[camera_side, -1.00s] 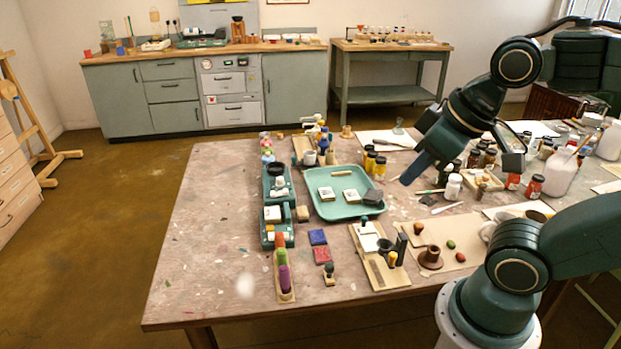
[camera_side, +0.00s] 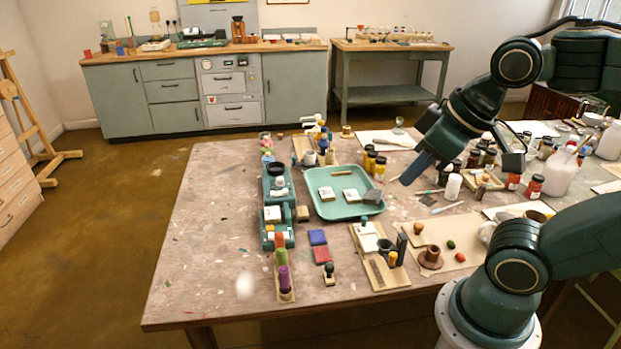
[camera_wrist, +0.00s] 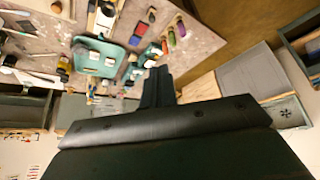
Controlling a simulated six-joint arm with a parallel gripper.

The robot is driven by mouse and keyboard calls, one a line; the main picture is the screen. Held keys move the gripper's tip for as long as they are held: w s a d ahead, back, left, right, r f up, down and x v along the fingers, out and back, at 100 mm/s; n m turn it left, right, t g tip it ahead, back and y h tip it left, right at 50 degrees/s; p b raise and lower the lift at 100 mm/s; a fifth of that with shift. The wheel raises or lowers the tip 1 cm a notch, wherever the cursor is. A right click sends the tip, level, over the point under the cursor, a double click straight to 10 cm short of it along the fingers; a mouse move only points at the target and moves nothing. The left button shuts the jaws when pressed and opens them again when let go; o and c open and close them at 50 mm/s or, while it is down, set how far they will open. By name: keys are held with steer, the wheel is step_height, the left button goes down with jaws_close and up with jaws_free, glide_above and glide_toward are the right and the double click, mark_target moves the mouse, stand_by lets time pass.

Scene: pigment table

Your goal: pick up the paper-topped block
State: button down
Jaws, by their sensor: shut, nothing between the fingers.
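Two pale, white-topped blocks, left (camera_side: 327,193) and right (camera_side: 352,195), lie on the teal tray (camera_side: 330,212) in the side view. Another white-topped piece (camera_side: 272,213) sits on the green stand left of the tray. I cannot tell which one is the paper-topped block. In the wrist view the tray (camera_wrist: 84,67) also holds two white-topped blocks, left (camera_wrist: 93,55) and right (camera_wrist: 110,61). My gripper (camera_side: 405,182) is shut and empty, above and to the right of the tray, apart from the blocks. Its dark fingers (camera_wrist: 158,70) show together in the wrist view.
A dark grey block (camera_side: 373,196) lies at the tray's right side. Yellow-labelled jars (camera_side: 380,168) stand behind it, and a white bottle (camera_side: 453,187) stands right of my gripper. Blue (camera_side: 317,237) and red (camera_side: 322,255) pads lie in front.

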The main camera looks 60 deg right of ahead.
steer(key=c, duration=0.9)
jaws_free()
steer(key=n+g+y, duration=0.2)
steer(key=n+y, duration=0.1)
steer(key=n, duration=0.6)
glide_above(278, 212)
steer(key=shift+d+f, duration=0.1)
steer(key=shift+f, duration=13.45)
